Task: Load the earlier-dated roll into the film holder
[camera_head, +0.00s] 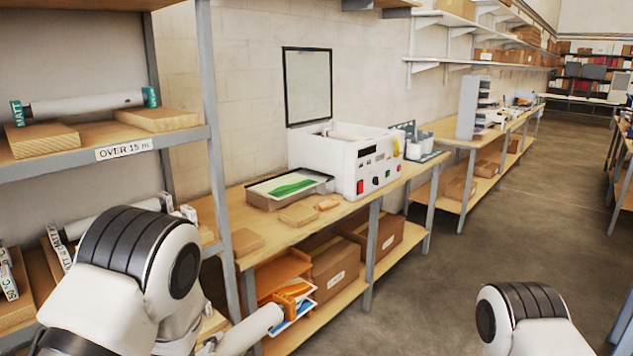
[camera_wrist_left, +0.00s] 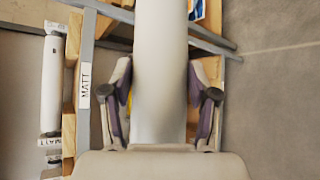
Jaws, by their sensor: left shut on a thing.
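My left gripper (camera_wrist_left: 163,105) has its two fingers on either side of a thick white roll (camera_wrist_left: 160,60) and is shut on it. The roll's free end (camera_head: 250,329) shows low in the head view, in front of the shelf bay under the bench. No date is readable on it. The white laminator (camera_head: 345,160) stands on the wooden bench with a pale roll shape in its open top (camera_head: 348,132). Another white roll with teal MATT ends (camera_head: 85,104) rests on wooden blocks on the upper left shelf. My right gripper is out of view; only its arm shows.
A grey rack post (camera_head: 216,150) stands between the left shelves and the bench (camera_head: 335,212). More labelled rolls (camera_head: 62,246) lie on the lower shelf. A tray with a green print (camera_head: 288,186) sits left of the laminator. The floor at right (camera_head: 440,280) is clear.

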